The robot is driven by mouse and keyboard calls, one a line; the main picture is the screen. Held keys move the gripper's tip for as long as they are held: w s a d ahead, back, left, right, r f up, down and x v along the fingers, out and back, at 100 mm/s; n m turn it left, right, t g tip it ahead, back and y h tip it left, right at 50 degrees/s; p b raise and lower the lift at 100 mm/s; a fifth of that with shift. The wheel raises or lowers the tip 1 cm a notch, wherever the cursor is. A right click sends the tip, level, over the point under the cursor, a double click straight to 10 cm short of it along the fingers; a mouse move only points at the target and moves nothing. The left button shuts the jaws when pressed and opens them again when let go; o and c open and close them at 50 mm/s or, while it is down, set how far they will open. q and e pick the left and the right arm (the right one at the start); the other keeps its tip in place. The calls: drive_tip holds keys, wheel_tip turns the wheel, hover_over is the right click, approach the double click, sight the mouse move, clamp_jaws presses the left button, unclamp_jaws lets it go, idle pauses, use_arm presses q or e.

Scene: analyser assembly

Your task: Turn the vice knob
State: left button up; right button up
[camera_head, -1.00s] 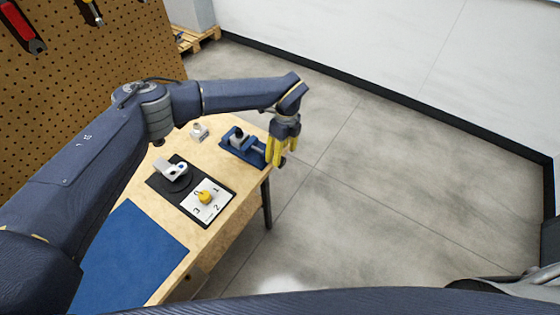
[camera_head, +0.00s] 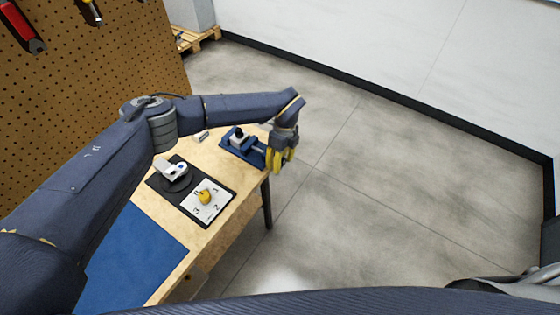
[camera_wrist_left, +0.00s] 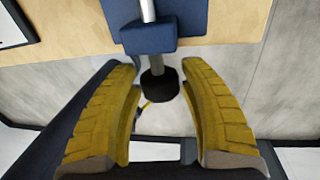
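The blue vice (camera_head: 241,146) sits at the far right end of the wooden table. In the left wrist view its blue body (camera_wrist_left: 150,36) and grey screw rod lead to a black knob (camera_wrist_left: 159,86). My left gripper (camera_head: 280,166) is at the vice's outer end, past the table edge. In the left wrist view its two yellow fingers (camera_wrist_left: 163,100) are apart, one on each side of the knob, with gaps visible. In the head view the knob is hidden by the gripper. My right gripper is not in view.
A black panel with a yellow dial (camera_head: 205,196) on a white numbered plate lies left of the vice. A white and grey part (camera_head: 172,170) is on it. A blue mat (camera_head: 130,255) covers the near table. Floor right of the table is clear.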

use_arm(q)
drive_tip(key=c, duration=0.9)
drive_tip(key=shift+o, duration=0.2)
drive_tip(key=shift+a+f+g+y, duration=0.1)
drive_tip(key=shift+f+g+y, duration=0.05)
drive_tip(key=shift+g+y, duration=0.55)
drive_tip(key=shift+a+f+g+y, duration=0.1)
drive_tip(key=shift+f+g+y, duration=0.05)
drive_tip(key=shift+g+y, duration=0.55)
clamp_jaws()
drive_tip(key=shift+w+a+r, duration=0.15)
drive_tip(key=shift+w, duration=0.05)
drive_tip(key=o, duration=1.3)
unclamp_jaws()
drive_tip(key=shift+s, duration=0.15)
drive_tip(key=shift+d+r, duration=0.25)
drive_tip(key=shift+d, duration=0.1)
drive_tip(key=shift+w+a+v, duration=0.15)
drive_tip(key=shift+v, duration=1.6)
drive_tip(key=shift+w+a+v, duration=0.15)
drive_tip(key=shift+v, duration=1.6)
